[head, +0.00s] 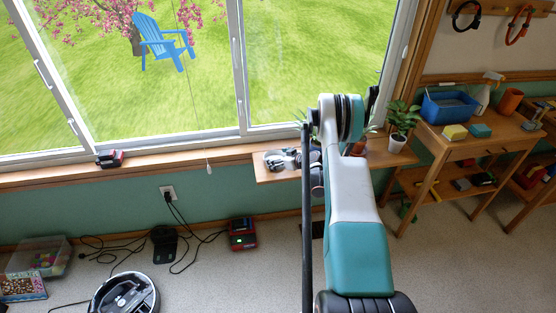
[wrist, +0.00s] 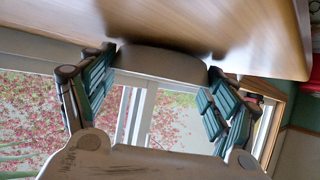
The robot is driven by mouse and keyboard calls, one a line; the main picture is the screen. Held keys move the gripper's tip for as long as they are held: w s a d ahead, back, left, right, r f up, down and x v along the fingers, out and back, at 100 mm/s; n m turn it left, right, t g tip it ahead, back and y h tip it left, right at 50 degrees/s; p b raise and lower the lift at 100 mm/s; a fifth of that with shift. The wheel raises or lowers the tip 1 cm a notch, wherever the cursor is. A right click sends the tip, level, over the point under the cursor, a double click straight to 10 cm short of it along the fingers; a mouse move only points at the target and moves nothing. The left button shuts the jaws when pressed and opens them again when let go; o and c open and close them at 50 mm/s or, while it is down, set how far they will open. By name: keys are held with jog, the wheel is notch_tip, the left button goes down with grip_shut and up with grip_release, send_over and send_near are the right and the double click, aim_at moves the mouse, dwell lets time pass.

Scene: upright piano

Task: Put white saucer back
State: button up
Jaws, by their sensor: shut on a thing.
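The white saucer (wrist: 160,64) looks grey-brown in shade in the wrist view. It lies between the two fingers of my gripper (wrist: 162,72), which is shut on it across its width. The saucer is close to a wooden surface (wrist: 215,22), with a dark shadow beside it; I cannot tell whether they touch. In the head view my gripper (head: 288,160) is small, over the left end of the wooden window shelf (head: 272,177). A pale rim beside it there may be the saucer. My arm hides part of the shelf.
A potted plant (head: 403,120) stands on the shelf's right end, with a terracotta pot partly behind my arm. A red and black object (head: 110,158) sits on the sill at left. A wooden table (head: 460,142) with a blue bin (head: 449,106) stands at right.

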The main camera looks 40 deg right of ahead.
jog(key=shift+f, duration=0.15)
jog(key=o, duration=1.1)
jog(key=shift+c, duration=0.2)
jog(key=shift+s+r, duration=0.15)
jog(key=shift+r, duration=0.1)
jog(key=p+v, duration=0.2)
jog(key=v, duration=0.7)
jog(key=shift+s+d+r, duration=0.1)
jog(key=shift+s+d, duration=0.05)
jog(key=shift+s, duration=0.05)
jog(key=shift+s+r+b, duration=0.25)
jog(key=shift+s+b, duration=0.2)
jog(key=shift+s, duration=0.15)
jog(key=shift+s+r, duration=0.3)
jog(key=shift+s, duration=0.1)
